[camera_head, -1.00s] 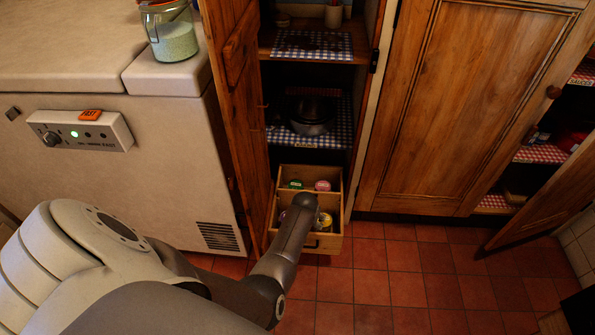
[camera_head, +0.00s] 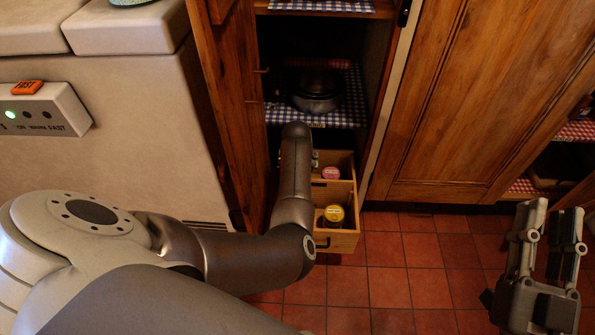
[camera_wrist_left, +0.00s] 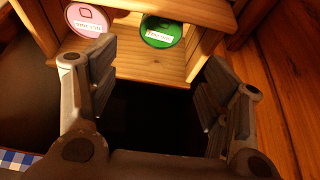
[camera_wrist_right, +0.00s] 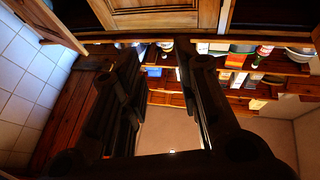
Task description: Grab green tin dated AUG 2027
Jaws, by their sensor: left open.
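In the left wrist view a green-lidded tin (camera_wrist_left: 161,32) sits in a wooden drawer, with a pale label too blurred to read surely. A pink-lidded tin (camera_wrist_left: 87,20) is to its left. My left gripper (camera_wrist_left: 157,75) is open and empty, its fingertips just short of the tins. In the head view my left arm hides this gripper and the green tin. The pink tin also shows there (camera_head: 331,173), in the drawer's back part, with a yellow-lidded tin (camera_head: 334,213) in the front part. My right gripper (camera_head: 556,205) is open and empty, at the right.
The drawer (camera_head: 342,242) stands low in an open cupboard. A shelf with a checked cloth and a dark pot (camera_head: 316,92) is above it. The open door (camera_head: 236,110) is close at the left, beside a white chest (camera_head: 120,140). Red floor tiles (camera_head: 400,280) are clear in front.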

